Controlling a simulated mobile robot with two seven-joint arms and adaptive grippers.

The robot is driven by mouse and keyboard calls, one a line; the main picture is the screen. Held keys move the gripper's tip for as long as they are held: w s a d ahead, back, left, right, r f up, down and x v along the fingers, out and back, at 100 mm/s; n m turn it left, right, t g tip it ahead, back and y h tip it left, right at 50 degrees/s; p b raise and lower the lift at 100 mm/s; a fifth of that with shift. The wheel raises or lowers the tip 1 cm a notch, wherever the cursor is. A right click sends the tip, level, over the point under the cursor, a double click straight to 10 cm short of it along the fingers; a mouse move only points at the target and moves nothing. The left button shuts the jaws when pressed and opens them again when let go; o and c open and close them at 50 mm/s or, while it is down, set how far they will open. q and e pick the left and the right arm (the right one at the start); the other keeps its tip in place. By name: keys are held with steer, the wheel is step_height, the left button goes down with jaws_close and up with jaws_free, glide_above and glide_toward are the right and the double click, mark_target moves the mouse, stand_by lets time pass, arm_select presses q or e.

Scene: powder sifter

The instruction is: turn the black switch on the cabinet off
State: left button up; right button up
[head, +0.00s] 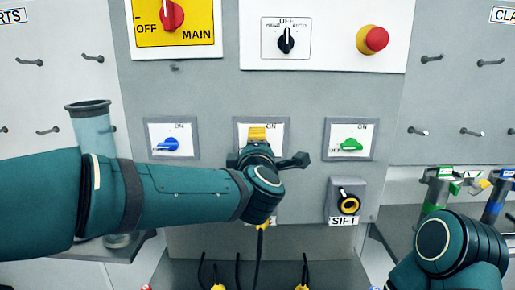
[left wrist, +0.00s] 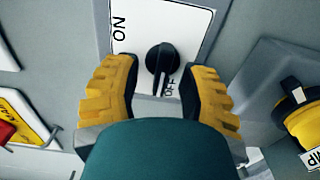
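The black switch (left wrist: 160,58) sits on a white plate (left wrist: 195,20) marked ON and OFF, seen in the left wrist view. Its handle points down in that view, beside the OFF label. My left gripper (left wrist: 163,72) is open, with yellow fingers on either side of the switch and visible gaps to it. In the head view my left gripper (head: 258,135) is in front of the middle switch plate (head: 279,127) and hides its switch. My right forearm shows at the lower right; its gripper is out of view.
A blue switch (head: 167,144) and a green switch (head: 350,145) flank the middle plate. A yellow SIFT switch (head: 348,203) is at lower right. Above are a MAIN red knob (head: 172,14), another black selector (head: 286,40) and a red button (head: 376,38). A cylinder (head: 92,125) stands left.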

arm_select(q)
steer(key=shift+s, duration=0.15)
steer(key=s, duration=1.1)
steer(key=shift+s, duration=0.4)
